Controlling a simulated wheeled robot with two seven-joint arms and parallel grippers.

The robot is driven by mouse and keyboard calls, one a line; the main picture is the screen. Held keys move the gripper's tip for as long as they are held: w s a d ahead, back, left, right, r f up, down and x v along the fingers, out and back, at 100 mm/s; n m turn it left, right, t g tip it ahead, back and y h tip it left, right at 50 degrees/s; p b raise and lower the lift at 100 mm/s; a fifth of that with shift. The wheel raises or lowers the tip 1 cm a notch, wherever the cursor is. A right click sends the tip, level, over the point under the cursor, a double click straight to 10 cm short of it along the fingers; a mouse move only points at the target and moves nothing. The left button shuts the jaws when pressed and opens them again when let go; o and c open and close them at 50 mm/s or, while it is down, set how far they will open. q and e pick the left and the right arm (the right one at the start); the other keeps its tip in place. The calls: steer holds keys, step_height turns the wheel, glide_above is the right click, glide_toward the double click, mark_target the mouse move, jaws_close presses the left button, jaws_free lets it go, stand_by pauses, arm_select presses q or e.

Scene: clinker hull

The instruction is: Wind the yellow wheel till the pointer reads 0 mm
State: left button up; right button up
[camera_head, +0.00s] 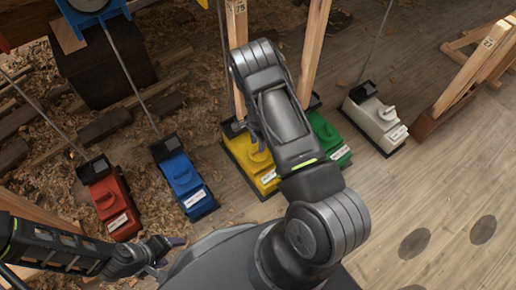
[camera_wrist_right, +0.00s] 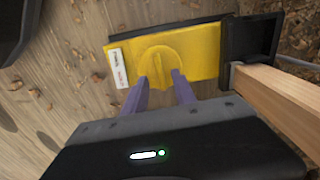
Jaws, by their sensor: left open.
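The yellow box (camera_head: 240,152) with its round yellow wheel stands on the floor near the middle of the head view, partly behind my right arm. In the right wrist view the yellow wheel (camera_wrist_right: 171,53) is a raised disc on the box. The two purple fingers of my right gripper (camera_wrist_right: 160,76) are apart, with their tips at the wheel's near edge. I cannot tell whether they press on it. A white label (camera_wrist_right: 118,68) is at the box's end; its text is unreadable. No pointer reading is legible. My left gripper (camera_head: 172,246) is open and empty at lower left.
Similar boxes stand in a row: red (camera_head: 112,208), blue (camera_head: 182,182), green (camera_head: 328,138) and white (camera_head: 374,120). Thin rods rise from several of them. Wooden posts (camera_head: 312,50) stand behind.

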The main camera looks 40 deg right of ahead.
mark_target(258, 153)
step_height(258, 153, down, 3)
steer(key=shift+f+b, duration=0.2)
steer(key=shift+b, duration=0.15)
steer(key=shift+c, duration=0.3)
jaws_close()
